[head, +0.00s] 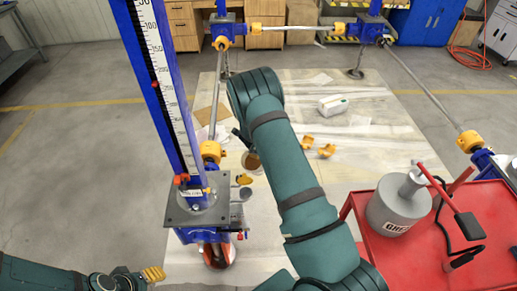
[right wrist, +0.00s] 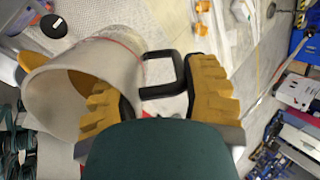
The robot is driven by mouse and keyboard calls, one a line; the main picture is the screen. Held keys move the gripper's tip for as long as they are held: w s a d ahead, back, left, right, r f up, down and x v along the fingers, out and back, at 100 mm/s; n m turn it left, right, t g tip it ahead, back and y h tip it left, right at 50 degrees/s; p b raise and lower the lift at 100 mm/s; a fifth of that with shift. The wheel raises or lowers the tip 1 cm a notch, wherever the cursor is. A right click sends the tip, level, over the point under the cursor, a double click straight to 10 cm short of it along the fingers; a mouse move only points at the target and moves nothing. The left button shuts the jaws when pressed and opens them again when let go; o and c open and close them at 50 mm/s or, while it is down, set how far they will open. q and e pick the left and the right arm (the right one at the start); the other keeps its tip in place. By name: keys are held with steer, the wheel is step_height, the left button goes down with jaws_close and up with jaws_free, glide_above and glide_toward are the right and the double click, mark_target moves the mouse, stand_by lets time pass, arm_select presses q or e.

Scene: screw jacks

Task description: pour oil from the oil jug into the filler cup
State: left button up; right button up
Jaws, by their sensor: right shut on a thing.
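The oil jug (right wrist: 105,65) is a pale, translucent vessel with a red line around it, large at the left in the right wrist view. Its open mouth faces the lower left. In the head view the jug (head: 251,161) shows only partly, with brown inside, beside my right arm, which hides the right gripper. What looks like the filler cup (head: 237,212) is a small grey cylinder at the near screw jack, below the jug in the picture. My left gripper (head: 153,274) is at the bottom left, apart from both; its opening is unclear.
The blue screw jack (head: 190,234) with its tall scale (head: 165,75) stands left of my right arm. A red cart (head: 486,222) at the right carries a grey grease canister (head: 398,208). Yellow pieces (head: 326,151) and a white container (head: 333,105) lie on the floor sheet.

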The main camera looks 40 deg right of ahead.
arm_select(q)
step_height(320, 180, down, 7)
steer(key=b, duration=0.6)
steer(key=shift+d, duration=0.15)
arm_select(e)
steer(key=shift+s+a+r+t+h, duration=0.25)
steer(key=shift+a+r+t+h, duration=0.25)
steer(key=shift+r+h, duration=0.2)
stand_by(0.9)
arm_select(q)
steer(key=shift+s+d+f+b, duration=0.1)
steer(key=shift+s+f+b, duration=0.05)
steer(key=shift+f+b, duration=1.25)
arm_select(e)
steer(key=shift+s+a+r+t+h, duration=0.2)
steer(key=shift+a+r+t+h, duration=0.1)
steer(key=shift+r+h, duration=0.2)
arm_select(q)
steer(key=shift+s+f+b, duration=0.25)
steer(key=shift+f+b, duration=0.5)
arm_select(e)
steer(key=shift+s+a+r+t+h, duration=0.2)
steer(key=shift+a+r+t+h, duration=0.15)
steer(key=shift+r+h, duration=0.2)
arm_select(q)
steer(key=shift+f, duration=0.15)
arm_select(e)
steer(key=shift+a+r, duration=0.1)
steer(key=shift+r, duration=0.1)
